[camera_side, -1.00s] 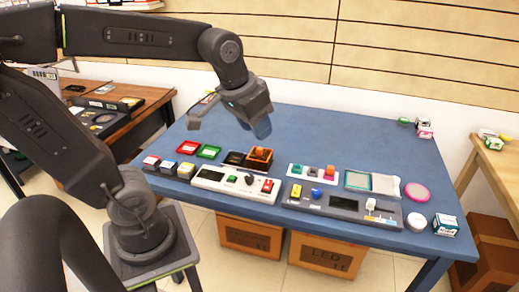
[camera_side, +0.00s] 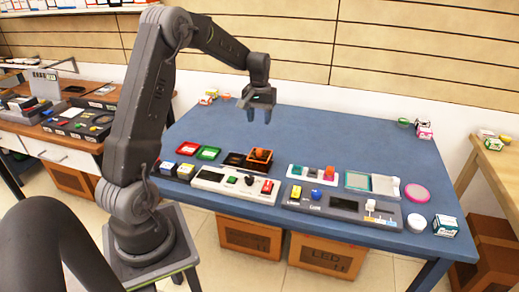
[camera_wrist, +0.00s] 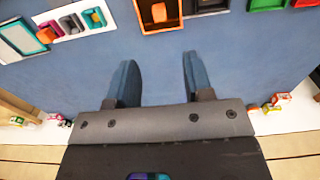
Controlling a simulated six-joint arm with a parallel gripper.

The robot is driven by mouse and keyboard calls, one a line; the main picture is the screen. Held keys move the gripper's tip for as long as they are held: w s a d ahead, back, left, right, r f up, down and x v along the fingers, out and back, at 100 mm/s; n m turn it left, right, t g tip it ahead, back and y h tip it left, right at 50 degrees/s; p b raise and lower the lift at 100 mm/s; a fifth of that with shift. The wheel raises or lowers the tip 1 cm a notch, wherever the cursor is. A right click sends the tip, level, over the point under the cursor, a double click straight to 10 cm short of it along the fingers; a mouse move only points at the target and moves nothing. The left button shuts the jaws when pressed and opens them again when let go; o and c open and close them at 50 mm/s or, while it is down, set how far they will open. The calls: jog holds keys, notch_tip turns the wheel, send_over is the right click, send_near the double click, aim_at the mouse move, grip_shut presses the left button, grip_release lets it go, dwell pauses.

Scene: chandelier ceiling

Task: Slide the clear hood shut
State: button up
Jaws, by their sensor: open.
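A flat case with a teal-edged frame (camera_side: 357,180) and a pale, see-through-looking panel (camera_side: 384,185) at its right lies right of centre on the blue table. I take this panel for the clear hood, but cannot be sure. It sits off the frame's left part. Part of the case shows at the upper left of the wrist view (camera_wrist: 22,36), cut by the edge. My gripper (camera_side: 259,116) is open and empty, pointing down above the back of the table, well left of and behind the case. Its two blue-grey fingers show apart in the wrist view (camera_wrist: 157,62).
A white tray with coloured pieces (camera_side: 312,173) stands left of the case. A grey console (camera_side: 343,204) and a white console (camera_side: 235,184) line the front. An orange block in a brown box (camera_side: 259,159), red and green trays (camera_side: 208,153) and a pink disc (camera_side: 417,193) stand nearby. The table's back is mostly clear.

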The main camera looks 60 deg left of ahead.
aim_at(260, 149)
notch_tip(260, 149, down, 12)
jog(key=shift+f, duration=0.25)
dwell(0.3)
grip_shut()
dwell(0.4)
